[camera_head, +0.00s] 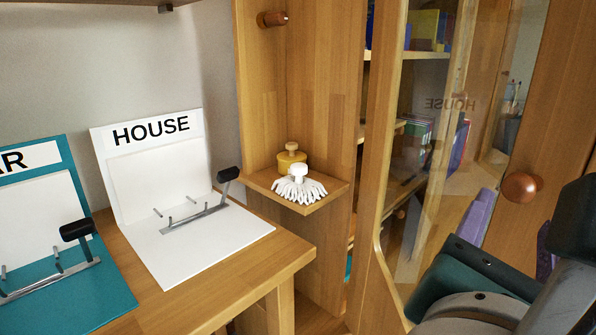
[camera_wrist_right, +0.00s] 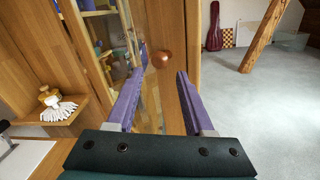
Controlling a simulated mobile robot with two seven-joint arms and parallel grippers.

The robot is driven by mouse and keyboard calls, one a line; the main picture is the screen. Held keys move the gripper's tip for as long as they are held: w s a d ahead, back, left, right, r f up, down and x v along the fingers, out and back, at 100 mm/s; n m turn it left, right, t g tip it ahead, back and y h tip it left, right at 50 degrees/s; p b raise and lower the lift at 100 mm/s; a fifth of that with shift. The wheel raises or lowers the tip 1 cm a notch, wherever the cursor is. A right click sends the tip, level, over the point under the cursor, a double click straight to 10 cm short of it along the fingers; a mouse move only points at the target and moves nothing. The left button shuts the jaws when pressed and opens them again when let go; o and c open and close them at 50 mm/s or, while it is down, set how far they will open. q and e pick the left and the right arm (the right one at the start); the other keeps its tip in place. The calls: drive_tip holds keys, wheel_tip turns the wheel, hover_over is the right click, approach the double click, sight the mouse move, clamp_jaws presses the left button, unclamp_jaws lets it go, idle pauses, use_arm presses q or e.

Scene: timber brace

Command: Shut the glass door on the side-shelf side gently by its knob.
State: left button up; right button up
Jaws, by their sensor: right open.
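The glass door (camera_head: 548,95) has a wooden frame and stands open, angled out from the bookcase. Its glass mirrors the HOUSE lettering. The round brown wooden knob (camera_head: 521,187) is on the door's frame at the right; it also shows in the right wrist view (camera_wrist_right: 161,59). My right gripper (camera_head: 515,212) has purple fingers and is open and empty. In the right wrist view, the knob appears just beyond and between the fingertips (camera_wrist_right: 160,76), with no contact visible. My left gripper is not in view.
A white HOUSE board (camera_head: 212,248) and a teal board (camera_head: 110,290) stand on the wooden table at left. Open floor (camera_wrist_right: 260,100) lies to the right in the wrist view.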

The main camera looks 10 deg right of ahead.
sight(519, 191)
drive_tip(key=x, duration=0.7)
drive_tip(key=shift+w+d, duration=0.15)
clamp_jaws()
idle(1.2)
